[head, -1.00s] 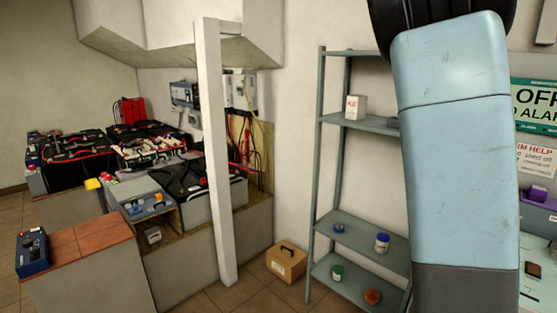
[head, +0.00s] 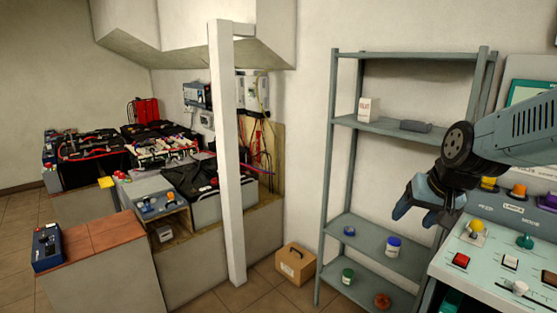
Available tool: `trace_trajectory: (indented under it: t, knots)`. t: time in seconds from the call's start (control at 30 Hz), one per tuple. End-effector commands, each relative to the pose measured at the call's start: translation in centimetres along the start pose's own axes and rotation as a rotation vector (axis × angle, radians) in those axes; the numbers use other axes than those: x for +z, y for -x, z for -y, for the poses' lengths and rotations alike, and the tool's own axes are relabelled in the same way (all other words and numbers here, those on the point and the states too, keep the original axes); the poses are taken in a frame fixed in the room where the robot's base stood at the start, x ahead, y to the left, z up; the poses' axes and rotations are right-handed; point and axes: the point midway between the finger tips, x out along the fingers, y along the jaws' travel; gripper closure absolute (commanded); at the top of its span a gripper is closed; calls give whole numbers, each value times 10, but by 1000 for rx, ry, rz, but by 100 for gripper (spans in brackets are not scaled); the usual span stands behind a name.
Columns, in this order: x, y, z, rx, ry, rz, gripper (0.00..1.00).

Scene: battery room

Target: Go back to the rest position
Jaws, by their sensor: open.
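My gripper (head: 424,212) is at the right in the head view, in front of the metal shelf and beside the control panel. Its fingers point down and to the left. They are apart and nothing shows between them. My arm reaches in from the right edge.
A grey-green metal shelf (head: 333,160) holds a white box (head: 368,109), a grey block (head: 416,126) and several small jars. A control panel (head: 478,252) with buttons and levers stands at the lower right. A white post (head: 227,160) rises mid-left. A cardboard box (head: 295,264) sits on the floor.

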Motion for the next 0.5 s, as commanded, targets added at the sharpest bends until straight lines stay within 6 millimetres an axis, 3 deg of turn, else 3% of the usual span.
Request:
trace_trajectory:
  t: [0.1, 0.3, 0.5]
  knots:
    - [16, 32, 17, 0, 65, -14, 35]
    - [49, 74, 41, 42, 169, -26, 35]
    - [72, 95, 54, 90, 231, -29, 35]
